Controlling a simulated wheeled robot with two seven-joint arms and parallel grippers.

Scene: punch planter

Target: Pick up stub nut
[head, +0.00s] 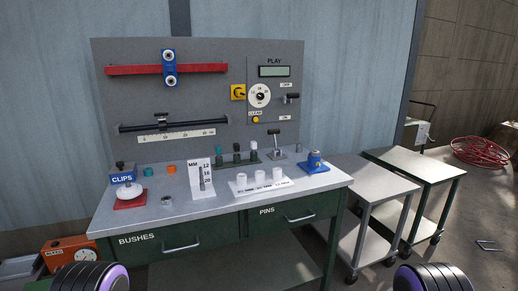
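A small grey metal ring-shaped piece (167,200), which looks like the stub nut, lies on the bench top (225,212) near its front left. It is too small in view to make out its shape well. It stands apart, to the right of a white rounded piece on a red base (130,204). Only dark rounded parts of my two arms show at the bottom edge, left and right. Neither gripper shows, and nothing of mine touches the piece.
A small teal piece (148,200) and an orange piece (171,169) lie nearby. A blue device (315,162) sits at the right end. Grey carts (365,182) stand beside the bench.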

